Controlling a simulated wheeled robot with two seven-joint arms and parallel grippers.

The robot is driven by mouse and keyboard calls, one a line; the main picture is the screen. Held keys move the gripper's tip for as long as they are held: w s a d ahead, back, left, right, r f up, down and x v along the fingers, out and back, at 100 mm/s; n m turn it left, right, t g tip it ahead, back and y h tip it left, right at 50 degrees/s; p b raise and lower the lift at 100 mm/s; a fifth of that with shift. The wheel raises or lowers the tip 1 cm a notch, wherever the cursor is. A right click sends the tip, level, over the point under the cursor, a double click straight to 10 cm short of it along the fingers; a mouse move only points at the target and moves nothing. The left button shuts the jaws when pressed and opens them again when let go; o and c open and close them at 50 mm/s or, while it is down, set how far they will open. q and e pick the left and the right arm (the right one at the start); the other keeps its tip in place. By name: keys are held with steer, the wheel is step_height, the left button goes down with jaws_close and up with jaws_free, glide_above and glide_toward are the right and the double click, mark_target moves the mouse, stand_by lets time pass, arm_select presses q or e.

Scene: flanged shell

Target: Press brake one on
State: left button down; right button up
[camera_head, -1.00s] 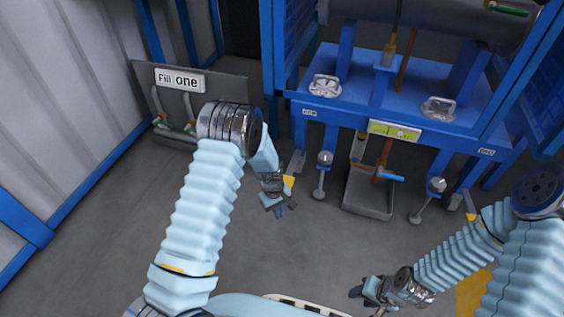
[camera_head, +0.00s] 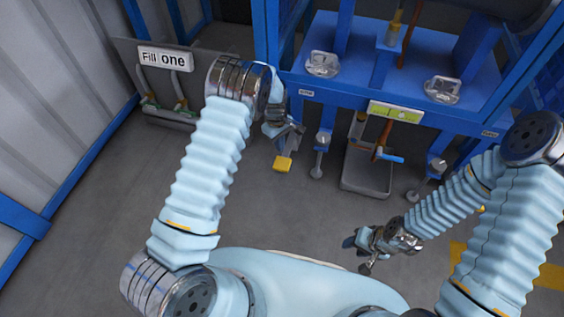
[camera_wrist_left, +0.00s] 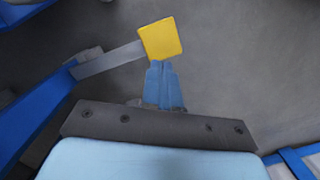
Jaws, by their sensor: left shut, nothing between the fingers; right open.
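The brake one pedal is a yellow pad (camera_head: 283,163) on a grey lever below the blue frame, near the small label reading "one" (camera_head: 306,93). In the left wrist view the yellow pad (camera_wrist_left: 161,39) and its grey lever (camera_wrist_left: 110,60) show clearly. My left gripper (camera_head: 297,130) is close to the pedal; its shut, empty blue fingers (camera_wrist_left: 163,66) have their tips at the pad's near edge in the wrist view. I cannot tell whether they touch it. My right gripper (camera_head: 356,250) is open and low over the floor, away from the pedal.
A grey panel marked "Fill one" (camera_head: 165,59) stands left. A round-ended lever (camera_head: 322,140) hangs right of the pedal, and a grey tray (camera_head: 367,188) stands farther right. The blue frame (camera_head: 345,95) bounds the space behind. Grey floor lies open in front.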

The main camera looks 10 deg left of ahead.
mark_target(281, 162)
arm_select(q)
steer(key=shift+s+d+f+b, duration=0.15)
steer(key=shift+f+b, duration=0.8)
steer(key=shift+f, duration=0.8)
steer(key=shift+s+d+f+b, duration=0.15)
steer(key=shift+f+b, duration=0.75)
steer(key=shift+f, duration=0.8)
steer(key=shift+w, duration=0.1)
step_height(281, 162, down, 4)
steer(key=b, duration=0.3)
steer(key=shift+r, duration=0.25)
steer(key=shift+w+a+r+b, duration=0.2)
steer(key=shift+w+a, duration=0.15)
steer(key=shift+a, duration=0.2)
steer(key=shift+w+a+r+b, duration=0.1)
steer(key=shift+w+a+b, duration=0.15)
steer(key=shift+a, duration=0.25)
steer(key=shift+w+a+r, duration=0.2)
steer(key=shift+a, duration=0.05)
